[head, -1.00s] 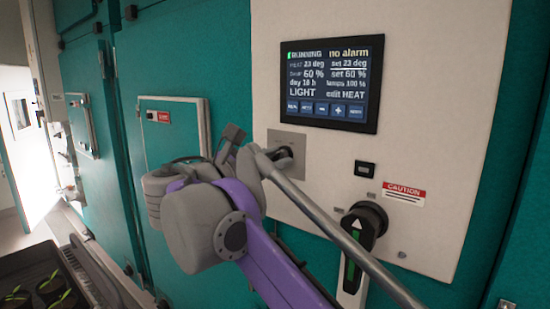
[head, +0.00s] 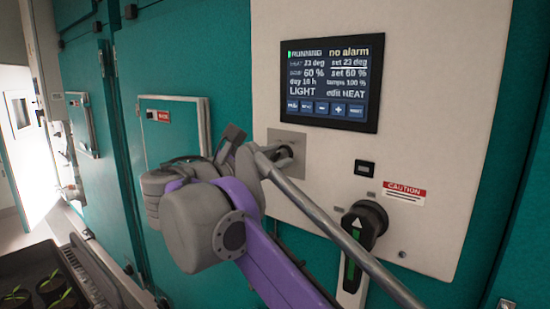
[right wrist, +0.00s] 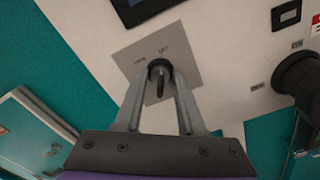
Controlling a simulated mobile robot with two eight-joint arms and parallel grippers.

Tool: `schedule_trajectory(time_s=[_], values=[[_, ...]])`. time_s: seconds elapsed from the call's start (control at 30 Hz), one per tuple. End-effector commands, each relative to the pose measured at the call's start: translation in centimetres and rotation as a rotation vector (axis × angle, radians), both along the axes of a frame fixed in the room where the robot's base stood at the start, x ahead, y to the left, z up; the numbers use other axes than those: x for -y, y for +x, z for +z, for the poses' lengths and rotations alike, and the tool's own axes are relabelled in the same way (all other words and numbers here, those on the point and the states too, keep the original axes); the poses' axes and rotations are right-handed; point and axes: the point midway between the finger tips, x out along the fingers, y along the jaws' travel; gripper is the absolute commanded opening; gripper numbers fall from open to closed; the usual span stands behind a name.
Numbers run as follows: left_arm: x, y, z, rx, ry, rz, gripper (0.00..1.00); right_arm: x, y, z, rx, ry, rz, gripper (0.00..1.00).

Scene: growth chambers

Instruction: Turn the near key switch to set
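The key switch (head: 285,152) sits on a square grey plate (head: 296,140) on the white control panel, below the display. In the right wrist view the dark round switch with its key (right wrist: 160,80) shows between my fingers, with small lettering on the plate above it, too blurred to read surely. My right gripper (right wrist: 160,92) is open, its two fingers on either side of the key with a visible gap to each side. In the head view the right gripper (head: 262,148) is at the plate, partly hidden by my wrist. My left gripper is not in view.
The display (head: 330,82) reads RUNNING and no alarm. A black rotary handle (head: 364,222) with a green arrow stands out lower right, near a red caution label (head: 405,193). Teal chamber doors (head: 160,60) lie left. A tray of seedlings (head: 45,270) is at lower left.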

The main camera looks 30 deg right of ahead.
Motion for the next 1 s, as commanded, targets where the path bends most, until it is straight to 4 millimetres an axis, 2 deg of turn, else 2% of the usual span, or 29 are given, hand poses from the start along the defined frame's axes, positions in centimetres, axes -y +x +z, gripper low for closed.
schedule_trajectory(time_s=[0.17, 0.4, 0.53, 0.7, 1.0], values=[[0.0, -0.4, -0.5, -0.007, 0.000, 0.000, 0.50, -2.3, -0.8, -0.2, -0.002, 0.000, 0.005, 0.39], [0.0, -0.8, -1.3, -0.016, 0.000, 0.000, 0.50, -6.9, -2.7, -0.2, -0.002, 0.000, 0.006, 0.39], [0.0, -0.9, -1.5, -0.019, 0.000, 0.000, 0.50, -8.6, -3.5, -0.1, -0.001, 0.001, 0.004, 0.39], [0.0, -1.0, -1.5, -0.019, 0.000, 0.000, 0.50, -9.7, -4.0, 0.0, 0.000, 0.000, 0.002, 0.39], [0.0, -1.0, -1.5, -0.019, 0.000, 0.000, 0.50, -9.8, -4.1, 0.0, 0.000, 0.000, 0.000, 0.39]])
